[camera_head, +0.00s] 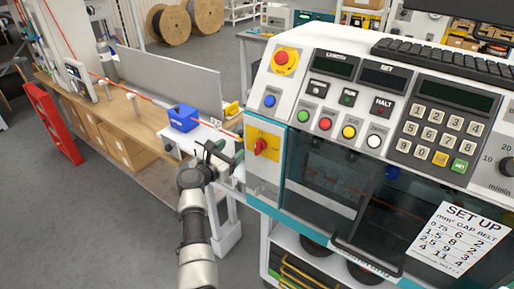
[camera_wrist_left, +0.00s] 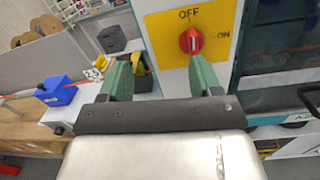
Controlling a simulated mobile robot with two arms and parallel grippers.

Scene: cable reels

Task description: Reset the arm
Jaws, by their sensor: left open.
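My left arm reaches up from the bottom of the head view. Its gripper (camera_head: 226,156) is just left of the machine's yellow switch panel (camera_head: 271,135). In the left wrist view the two green fingers (camera_wrist_left: 160,74) stand wide apart with nothing between them. The red rotary knob (camera_wrist_left: 191,41) on the yellow panel is ahead, beyond the right finger and apart from it. OFF is printed above the knob and ON to its right. The knob also shows in the head view (camera_head: 261,146). My right gripper is not in view.
The machine's control face (camera_head: 350,110) has coloured buttons, a keypad and a SET UP sheet (camera_head: 457,238). A wooden bench (camera_head: 110,123) with a blue box (camera_head: 183,118) stands left. Cable reels (camera_head: 172,25) are at the back. Grey floor lies open at the lower left.

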